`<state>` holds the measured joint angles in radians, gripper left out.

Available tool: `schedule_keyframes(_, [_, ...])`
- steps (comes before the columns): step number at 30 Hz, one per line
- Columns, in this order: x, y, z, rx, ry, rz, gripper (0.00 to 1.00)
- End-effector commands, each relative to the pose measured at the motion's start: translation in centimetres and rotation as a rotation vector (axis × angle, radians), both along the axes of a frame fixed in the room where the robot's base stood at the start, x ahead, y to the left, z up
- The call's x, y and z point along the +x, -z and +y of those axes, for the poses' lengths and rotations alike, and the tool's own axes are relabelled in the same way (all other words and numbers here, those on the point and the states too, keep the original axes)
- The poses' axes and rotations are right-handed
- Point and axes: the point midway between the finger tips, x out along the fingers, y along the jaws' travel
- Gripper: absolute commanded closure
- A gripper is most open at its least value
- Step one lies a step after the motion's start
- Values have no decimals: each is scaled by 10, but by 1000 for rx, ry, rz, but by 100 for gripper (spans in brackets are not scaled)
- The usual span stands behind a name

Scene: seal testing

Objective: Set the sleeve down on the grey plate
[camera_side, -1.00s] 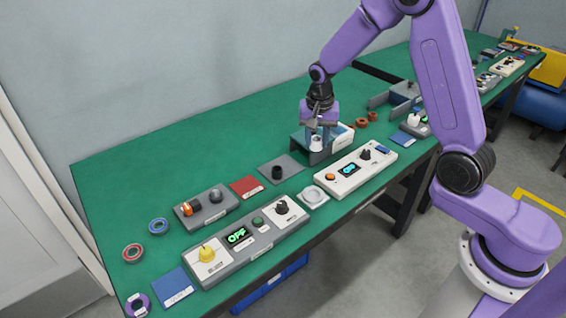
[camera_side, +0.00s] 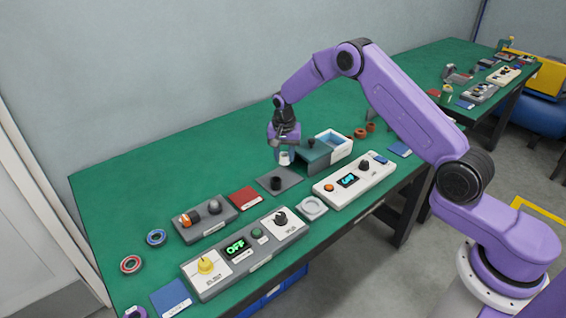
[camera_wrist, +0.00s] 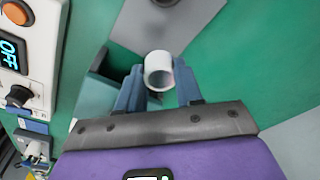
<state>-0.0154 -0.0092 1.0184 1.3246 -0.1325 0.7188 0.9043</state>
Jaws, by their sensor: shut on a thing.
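The sleeve is a short white hollow cylinder (camera_side: 286,158). My gripper (camera_side: 284,149) is shut on it, and it also shows between the two blue-grey fingers in the wrist view (camera_wrist: 158,68). The grey plate (camera_side: 290,178) lies flat on the green table, below and slightly left of the sleeve in the side view. A short black cylinder (camera_side: 276,182) stands on the plate. In the wrist view the plate (camera_wrist: 195,20) is at the top, beyond the sleeve. The sleeve appears held above the table; its exact height is unclear.
A teal-grey housing (camera_side: 312,155) with an open blue-lined box (camera_side: 335,142) stands just right of my gripper. Table behind is clear.

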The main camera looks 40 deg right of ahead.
Motion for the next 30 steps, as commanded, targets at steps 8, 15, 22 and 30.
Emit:
schedule_keyframes(8, [7, 24, 0, 0, 0, 3, 97])
schedule_keyframes(15, [7, 39, 0, 1, 1, -1, 97])
schedule_keyframes(22, [7, 39, 0, 0, 1, 0, 97])
schedule_keyframes(30, [7, 41, 0, 0, 1, 0, 39])
